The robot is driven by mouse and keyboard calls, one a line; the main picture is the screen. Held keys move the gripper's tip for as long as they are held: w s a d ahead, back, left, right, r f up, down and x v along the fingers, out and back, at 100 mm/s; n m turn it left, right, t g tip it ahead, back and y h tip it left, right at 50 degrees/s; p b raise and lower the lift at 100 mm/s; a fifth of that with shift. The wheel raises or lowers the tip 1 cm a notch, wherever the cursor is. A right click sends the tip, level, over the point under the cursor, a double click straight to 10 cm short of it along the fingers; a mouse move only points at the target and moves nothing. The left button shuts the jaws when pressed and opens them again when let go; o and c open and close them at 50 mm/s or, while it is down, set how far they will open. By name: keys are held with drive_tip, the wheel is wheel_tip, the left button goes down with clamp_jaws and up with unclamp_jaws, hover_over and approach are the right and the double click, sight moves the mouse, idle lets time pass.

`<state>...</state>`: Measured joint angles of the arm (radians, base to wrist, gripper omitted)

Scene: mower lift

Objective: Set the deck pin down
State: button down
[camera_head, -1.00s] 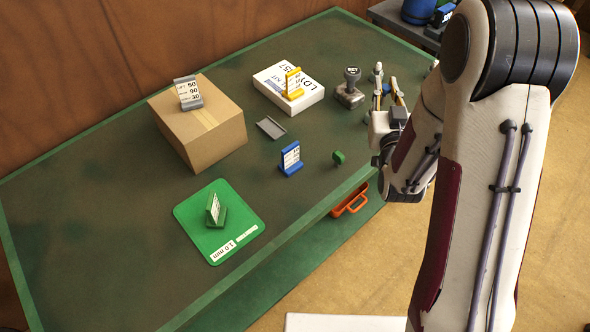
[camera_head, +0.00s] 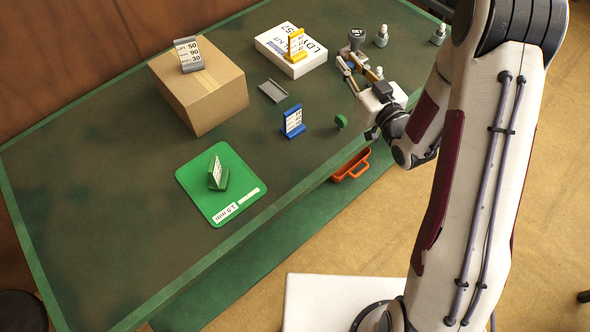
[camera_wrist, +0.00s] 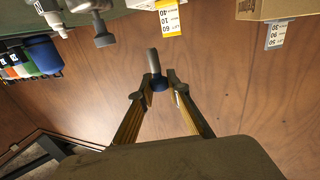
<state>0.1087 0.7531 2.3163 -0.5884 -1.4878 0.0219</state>
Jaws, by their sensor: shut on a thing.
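The deck pin (camera_wrist: 152,62) shows in the wrist view as a grey shaft with a dark blue rounded end. It sits between the fingertips of my gripper (camera_wrist: 158,84), which is shut on it. In the head view my gripper (camera_head: 347,60) reaches over the right part of the green table, in front of the dark-knobbed SET piece (camera_head: 357,35). The pin cannot be told apart from the fingers there. Whether the pin touches anything below is unclear.
A white kit box (camera_head: 284,55) with a yellow tag and a cardboard box (camera_head: 205,95) stand left. A grey tray (camera_head: 272,90), blue tag stand (camera_head: 293,122), green knob (camera_head: 341,120) and green mat (camera_head: 240,180) lie nearer. White-grey bottles (camera_head: 381,40) stand right.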

drive_tip(key=s+a+f+n+g+y, duration=0.1)
drive_tip(key=s+a+n+g+y, duration=0.4)
drive_tip(key=s+g, duration=0.3)
drive_tip(key=s+a+f+n+g+y, duration=0.1)
drive_tip(key=s+a+n+g+y, duration=0.4)
drive_tip(key=s, duration=0.7)
drive_tip(key=a+n+g, duration=0.1)
drive_tip(key=n+g, duration=0.1)
drive_tip(key=g, duration=0.1)
drive_tip(key=shift+a+f, duration=0.25)
drive_tip(key=shift+a, duration=0.15)
drive_tip(key=shift+f, duration=0.1)
drive_tip(key=shift+f, duration=2.85)
drive_tip(key=shift+f, duration=0.1)
drive_tip(key=shift+f, duration=1.8)
drive_tip(key=shift+f, duration=0.2)
drive_tip(key=c, duration=1.9)
unclamp_jaws()
